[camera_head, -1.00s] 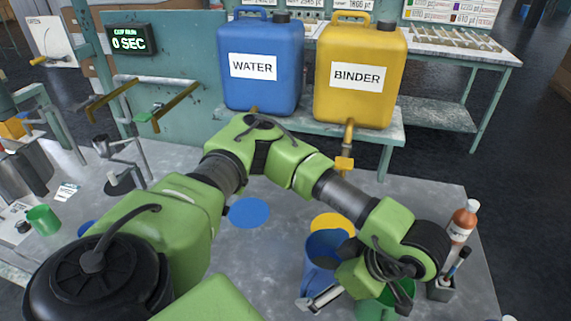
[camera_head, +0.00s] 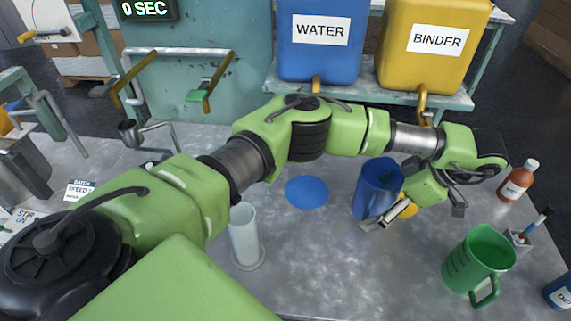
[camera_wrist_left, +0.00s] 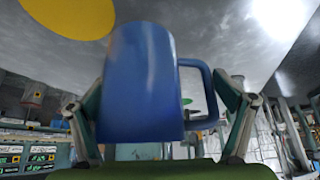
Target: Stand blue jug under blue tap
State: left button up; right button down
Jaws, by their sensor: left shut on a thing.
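The blue jug (camera_head: 374,190) is held by my left gripper (camera_head: 388,214), at its near side in the head view. In the left wrist view the jug (camera_wrist_left: 145,85) sits between both fingers, its handle on the right. I cannot tell whether its base touches the table. The blue container marked WATER (camera_head: 318,50) has a brass-coloured tap (camera_head: 316,84) at its foot, partly hidden by my arm. A flat blue disc (camera_head: 306,192) lies on the table in front of it, left of the jug. My right gripper is not in view.
A yellow disc (camera_head: 409,206) is partly hidden by the jug and gripper. The yellow BINDER container (camera_head: 432,50) has its own tap (camera_head: 422,103). A green jug (camera_head: 470,262) and brown bottle (camera_head: 517,181) stand at right. A clear cylinder (camera_head: 243,236) stands front left. The middle front is clear.

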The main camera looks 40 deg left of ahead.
pick_arm(q)
jog(key=s+a+p, duration=0.1)
jog(key=a+p, duration=0.1)
jog(key=a, duration=0.3)
jog(key=s+a+p, duration=0.1)
jog(key=a+p, duration=0.1)
jog(key=a, duration=0.4)
jog(key=s+a+p, duration=0.1)
jog(key=a+p, duration=0.1)
jog(key=a, duration=0.4)
jog(key=shift+a+f, duration=0.25)
jog(key=shift+f, duration=0.1)
notch_tip(320, 180, down, 2)
jog(key=shift+f+p, duration=0.1)
jog(key=shift+p, duration=0.5)
jog(key=shift+f, duration=0.4)
jog(key=o, duration=1)
jog(key=shift+c, duration=0.2)
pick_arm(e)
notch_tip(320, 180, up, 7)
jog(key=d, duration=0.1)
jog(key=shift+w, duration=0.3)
